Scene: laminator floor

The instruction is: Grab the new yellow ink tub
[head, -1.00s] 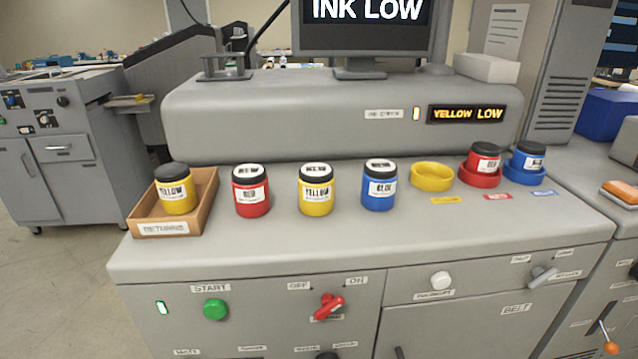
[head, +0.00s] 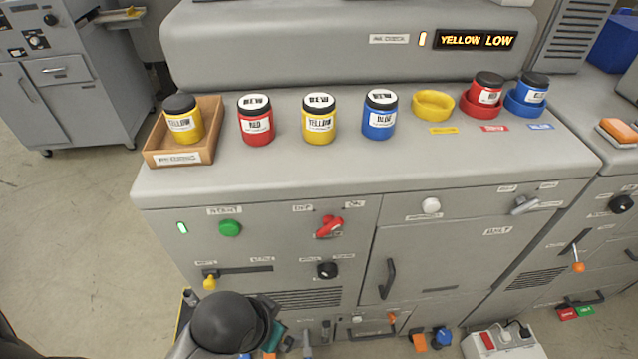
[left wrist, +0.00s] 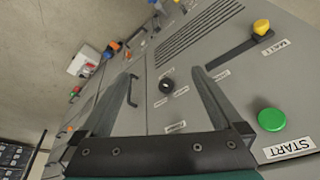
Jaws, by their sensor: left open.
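Another yellow tub (head: 183,122) sits in the cardboard returns tray (head: 181,158) at the left. My left arm is low at the bottom of the head view, in front of the cabinet and below the counter. In the left wrist view my left gripper (left wrist: 161,76) is open and empty, facing the cabinet front. No tub shows there. My right gripper is out of view.
A yellow ring holder (head: 433,106) on the counter is empty. Red (head: 480,108) and blue (head: 525,105) ring holders to its right hold tubs. A display reads YELLOW LOW (head: 475,40). Knobs and handles, including a green start button (head: 229,228), stick out from the cabinet front.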

